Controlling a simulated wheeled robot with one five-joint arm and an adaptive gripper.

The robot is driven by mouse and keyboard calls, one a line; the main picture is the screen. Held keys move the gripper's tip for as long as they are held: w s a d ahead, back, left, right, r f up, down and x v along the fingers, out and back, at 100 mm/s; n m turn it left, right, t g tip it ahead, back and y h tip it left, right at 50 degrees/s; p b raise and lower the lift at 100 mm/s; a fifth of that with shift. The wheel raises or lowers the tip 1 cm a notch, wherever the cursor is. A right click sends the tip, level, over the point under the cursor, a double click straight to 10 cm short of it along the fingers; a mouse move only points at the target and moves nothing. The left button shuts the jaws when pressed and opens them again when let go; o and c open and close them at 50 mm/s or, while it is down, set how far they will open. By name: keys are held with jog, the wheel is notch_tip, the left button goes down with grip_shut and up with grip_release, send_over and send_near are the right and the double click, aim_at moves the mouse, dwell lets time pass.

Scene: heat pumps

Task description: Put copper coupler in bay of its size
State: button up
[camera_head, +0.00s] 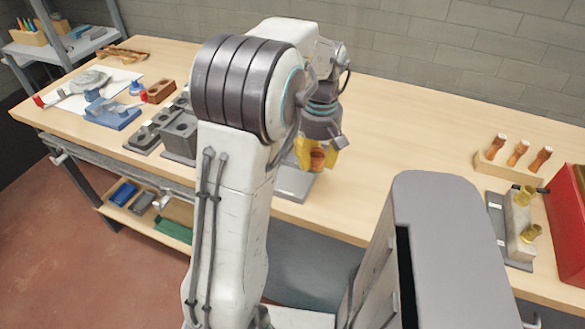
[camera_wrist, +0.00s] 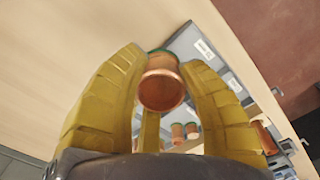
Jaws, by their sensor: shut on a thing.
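The copper coupler (camera_wrist: 161,85) is a short orange tube with a green edge at its far end. My gripper (camera_wrist: 163,58) has its yellow fingers on both sides of it, and they are shut on it. In the head view my gripper (camera_head: 316,152) holds the coupler (camera_head: 317,160) above the bench's front edge. A grey tray with white labels (camera_wrist: 185,42) lies beyond and below it in the wrist view. Two smaller copper pieces (camera_wrist: 185,131) show between the fingers, and another copper piece (camera_wrist: 265,137) is at right. My arm hides most of the tray in the head view (camera_head: 296,184).
Dark grey blocks with holes (camera_head: 180,132) stand left of my arm. A blue vice-like tool (camera_head: 112,113) lies farther left. At right are a wooden rack of copper fittings (camera_head: 513,167), a brass-fitted block (camera_head: 520,228) and a red box (camera_head: 570,215). The middle bench is clear.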

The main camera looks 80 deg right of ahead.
jog(key=p, duration=0.2)
send_over(293, 180)
jog(key=f, duration=0.3)
jog(key=shift+s+a, duration=0.15)
jog(key=shift+s, duration=0.25)
jog(key=shift+w+d+f+p, duration=0.2)
jog(key=shift+w+f+p, duration=0.2)
jog(key=shift+w, duration=0.05)
jog(key=shift+f+p, duration=0.55)
jog(key=shift+p, duration=0.15)
jog(key=shift+f, duration=1.45)
jog(key=shift+f, duration=0.2)
jog(key=o, duration=0.8)
jog(key=shift+o, duration=0.2)
jog(key=shift+r, duration=0.15)
